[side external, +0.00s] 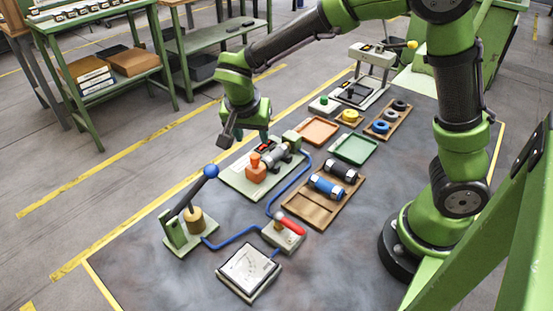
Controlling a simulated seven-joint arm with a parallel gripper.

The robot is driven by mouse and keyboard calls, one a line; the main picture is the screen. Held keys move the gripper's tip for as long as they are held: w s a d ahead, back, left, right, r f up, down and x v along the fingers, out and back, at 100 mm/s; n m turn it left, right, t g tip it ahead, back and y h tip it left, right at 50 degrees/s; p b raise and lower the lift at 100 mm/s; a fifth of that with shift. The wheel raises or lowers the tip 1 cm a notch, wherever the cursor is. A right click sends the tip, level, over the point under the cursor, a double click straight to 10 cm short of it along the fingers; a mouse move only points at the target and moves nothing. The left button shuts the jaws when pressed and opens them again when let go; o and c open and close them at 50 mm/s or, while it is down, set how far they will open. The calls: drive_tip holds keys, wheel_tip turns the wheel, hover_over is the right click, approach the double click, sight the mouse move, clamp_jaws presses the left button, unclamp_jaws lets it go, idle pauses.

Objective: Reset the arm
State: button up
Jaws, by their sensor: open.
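My gripper (246,134) hangs at the end of my green and dark arm, with its jaws apart and nothing seen between them. In the picture it is just above the far-left part of a green base plate (236,181) that carries an orange block (256,173) and a grey motor-like part (275,158). I cannot tell the exact height of the gripper above the mat. My arm is stretched out to the left from its base at the right of the mat.
A blue-knobbed lever (200,185), a meter (248,270) and a red-handled switch (286,231) stand in front, joined by blue cable. A wooden tray (308,208) holds cylinders. Orange (316,131) and green trays (354,149) lie behind. The front-right mat is clear.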

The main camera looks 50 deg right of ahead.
idle(0.3)
drive_tip(key=shift+s+a+f+n, duration=0.1)
drive_tip(key=shift+a+n, duration=0.05)
drive_tip(key=shift+n, duration=0.45)
drive_tip(key=s+d+r+n+t+y, duration=0.1)
drive_tip(key=s+r+n+t+y, duration=0.1)
drive_tip(key=s+r, duration=0.4)
drive_tip(key=s+d+r+n+t+y, duration=0.2)
drive_tip(key=s+r+n+y, duration=0.2)
drive_tip(key=s, duration=0.7)
drive_tip(key=shift+d+r+n+t, duration=0.15)
drive_tip(key=shift+r+n+t, duration=0.25)
drive_tip(key=shift+r, duration=0.45)
drive_tip(key=shift+c, duration=0.5)
